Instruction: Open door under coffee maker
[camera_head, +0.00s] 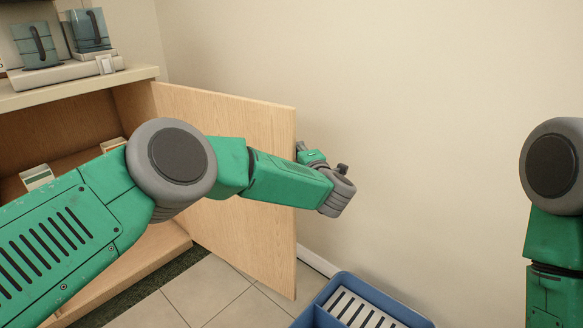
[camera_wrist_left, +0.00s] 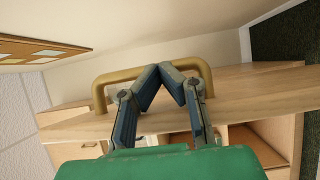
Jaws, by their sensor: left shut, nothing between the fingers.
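The wooden door (camera_head: 262,190) under the coffee maker stands swung well open from its cabinet. The coffee maker (camera_head: 70,72), with dark pots, sits on the counter at the upper left. My left arm reaches across the front of the door, and my left gripper (camera_head: 318,160) is by its free edge, mostly hidden by the wrist. In the left wrist view, the gripper (camera_wrist_left: 173,72) is shut with its fingertips together and empty. Its fingers overlap the brass handle (camera_wrist_left: 122,76); whether they touch it I cannot tell. My right gripper is out of frame.
The cabinet interior (camera_head: 60,135) is exposed, with small boxes (camera_head: 36,177) inside. A blue crate (camera_head: 375,305) stands on the tiled floor right of the door. A plain wall (camera_head: 420,120) lies behind. My right arm is at the right edge.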

